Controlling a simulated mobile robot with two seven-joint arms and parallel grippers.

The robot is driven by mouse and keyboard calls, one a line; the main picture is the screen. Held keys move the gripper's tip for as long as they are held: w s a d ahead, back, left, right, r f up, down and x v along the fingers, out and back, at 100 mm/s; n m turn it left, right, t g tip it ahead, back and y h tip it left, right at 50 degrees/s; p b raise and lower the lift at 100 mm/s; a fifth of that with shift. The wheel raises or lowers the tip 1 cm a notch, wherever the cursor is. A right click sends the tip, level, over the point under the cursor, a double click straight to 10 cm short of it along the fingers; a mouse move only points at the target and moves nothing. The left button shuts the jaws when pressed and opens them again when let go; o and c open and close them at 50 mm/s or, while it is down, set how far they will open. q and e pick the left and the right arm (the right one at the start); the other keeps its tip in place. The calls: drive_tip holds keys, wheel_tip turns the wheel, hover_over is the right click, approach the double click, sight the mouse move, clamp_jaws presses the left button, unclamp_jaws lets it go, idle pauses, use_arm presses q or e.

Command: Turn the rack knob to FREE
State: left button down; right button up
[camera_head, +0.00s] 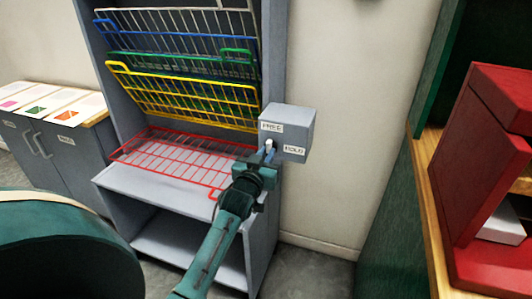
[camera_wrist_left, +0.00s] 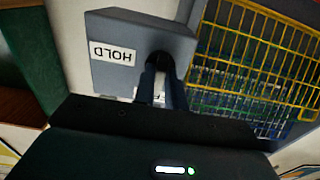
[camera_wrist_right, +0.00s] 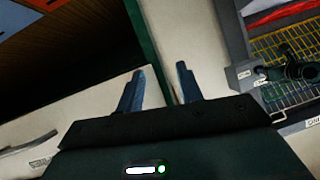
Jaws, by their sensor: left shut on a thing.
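The grey knob box (camera_head: 292,122) is fixed at the right side of the rack (camera_head: 272,60). It bears a FREE label (camera_head: 271,127) at upper left and a HOLD label (camera_head: 294,150) at lower right. My left gripper (camera_head: 268,152) is shut on the knob at the box's front, below the FREE label. In the left wrist view the fingers close around the dark knob (camera_wrist_left: 160,58), beside the upside-down HOLD label (camera_wrist_left: 112,53). The fingers hide much of the knob, so its pointing direction is unclear. My right gripper (camera_wrist_right: 160,88) is open and empty.
Blue, green and yellow wire shelves (camera_head: 185,95) hang tilted in the rack; a red wire shelf (camera_head: 180,152) lies flat lower down. A cabinet (camera_head: 62,150) with coloured sheets stands left. A red box (camera_head: 485,160) sits on a wooden ledge right.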

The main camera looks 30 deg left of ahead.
idle(0.5)
use_arm(q)
drive_tip(key=c, duration=1.4)
unclamp_jaws()
drive_tip(key=shift+c, duration=0.2)
drive_tip(key=v, duration=1.3)
drive_tip(key=shift+s+f, duration=0.1)
